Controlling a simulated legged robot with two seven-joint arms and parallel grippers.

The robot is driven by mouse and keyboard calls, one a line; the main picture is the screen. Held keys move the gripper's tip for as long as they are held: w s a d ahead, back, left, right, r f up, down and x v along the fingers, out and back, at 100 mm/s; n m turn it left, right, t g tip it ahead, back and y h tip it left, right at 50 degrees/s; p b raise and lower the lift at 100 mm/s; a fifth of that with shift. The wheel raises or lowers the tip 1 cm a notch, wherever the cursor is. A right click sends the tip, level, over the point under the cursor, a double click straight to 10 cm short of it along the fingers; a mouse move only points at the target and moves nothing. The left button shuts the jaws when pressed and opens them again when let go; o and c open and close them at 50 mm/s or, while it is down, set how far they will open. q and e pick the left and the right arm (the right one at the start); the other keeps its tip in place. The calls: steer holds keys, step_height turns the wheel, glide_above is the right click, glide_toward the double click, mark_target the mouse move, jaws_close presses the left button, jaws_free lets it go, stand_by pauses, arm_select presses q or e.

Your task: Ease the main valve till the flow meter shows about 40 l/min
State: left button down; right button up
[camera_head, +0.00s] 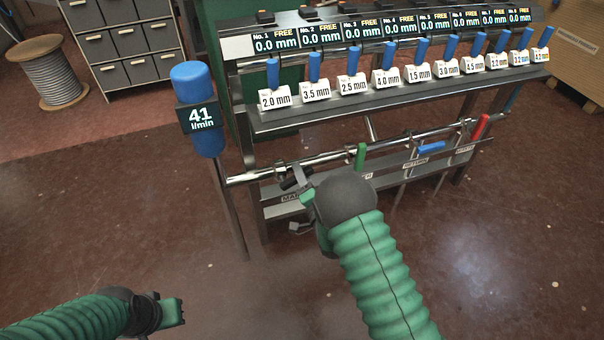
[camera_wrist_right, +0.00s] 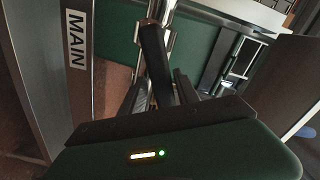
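The flow meter (camera_head: 200,112) is a blue cylinder on a post at the rack's left; its display reads 41 l/min. The main valve's black lever (camera_head: 296,177) is on the pipe, above a partly covered label. In the wrist view the dark lever (camera_wrist_right: 154,55) slants down between the fingers, beside a plate marked MAIN (camera_wrist_right: 77,40). My right gripper (camera_head: 303,190) is at the lever, partly hidden by my wrist; in the wrist view its fingers (camera_wrist_right: 160,98) appear closed around the lever's end. My left gripper (camera_head: 172,312) is low at the left, away from the rack; its finger gap is unclear.
Green (camera_head: 361,157), blue (camera_head: 431,148) and red (camera_head: 481,126) levers sit farther right along the pipe (camera_head: 330,157). Above is a shelf (camera_head: 340,108) with several blue-handled, labelled items. A cable drum (camera_head: 48,72) stands at the back left. The front floor is clear.

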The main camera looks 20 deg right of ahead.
steer(key=shift+o, duration=0.4)
steer(key=shift+r, duration=0.15)
steer(key=shift+s, duration=0.3)
steer(key=s+p, duration=0.4)
steer(key=s, duration=1.2)
steer(key=shift+d, duration=0.25)
